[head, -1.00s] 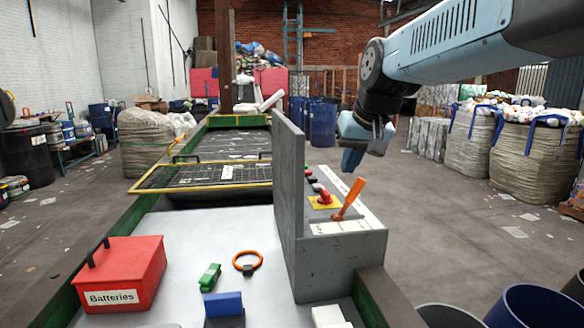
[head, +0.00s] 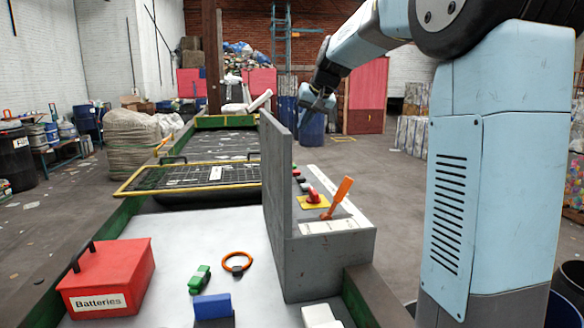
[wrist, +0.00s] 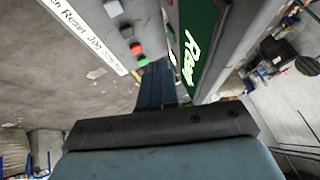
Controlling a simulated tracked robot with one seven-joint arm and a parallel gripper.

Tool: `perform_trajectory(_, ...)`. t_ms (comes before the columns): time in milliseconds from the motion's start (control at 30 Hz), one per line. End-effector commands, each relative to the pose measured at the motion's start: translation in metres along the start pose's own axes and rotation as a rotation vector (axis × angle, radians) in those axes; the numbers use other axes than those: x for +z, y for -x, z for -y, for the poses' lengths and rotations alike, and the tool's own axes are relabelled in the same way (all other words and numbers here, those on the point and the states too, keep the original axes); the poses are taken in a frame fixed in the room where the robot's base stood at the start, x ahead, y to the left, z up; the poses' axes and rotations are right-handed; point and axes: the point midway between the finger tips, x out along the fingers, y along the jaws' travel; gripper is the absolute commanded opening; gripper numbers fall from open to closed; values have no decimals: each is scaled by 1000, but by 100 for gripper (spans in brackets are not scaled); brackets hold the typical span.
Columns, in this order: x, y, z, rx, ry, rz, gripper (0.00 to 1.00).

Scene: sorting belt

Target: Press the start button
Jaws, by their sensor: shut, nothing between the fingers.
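The control box (head: 330,262) stands right of a tall grey panel in the head view. The wrist view shows its button row: a grey button (wrist: 127,32), a red button (wrist: 136,48) and a green button (wrist: 143,60), beside a white label strip (wrist: 88,45) whose words are partly legible, including "Reset" and "Jog". My gripper (head: 306,116) is shut and empty, beyond the box's far end in the head view. In the wrist view, the closed blue fingers (wrist: 154,85) point towards the green button's end of the row. I cannot tell whether they touch it.
A red emergency knob (head: 313,195) on a yellow plate and an orange lever (head: 338,196) rise from the box's near part. The grey upright panel (head: 276,190) borders its left side. A red Batteries box (head: 130,268), an orange ring (head: 236,263) and a green item lie left.

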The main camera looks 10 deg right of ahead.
Motion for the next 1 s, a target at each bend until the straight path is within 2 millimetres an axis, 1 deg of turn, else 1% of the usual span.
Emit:
perform_trajectory(33,-11,-9,-1,-8,-6,-1,0)
perform_trajectory(100,-26,-19,-3,-19,-12,-5,0)
perform_trajectory(400,-83,-66,-11,-70,-41,-21,0)
perform_trajectory(700,-133,-119,-24,-121,-69,-39,0)
perform_trajectory(1000,-173,-174,-42,-171,-99,-60,0)
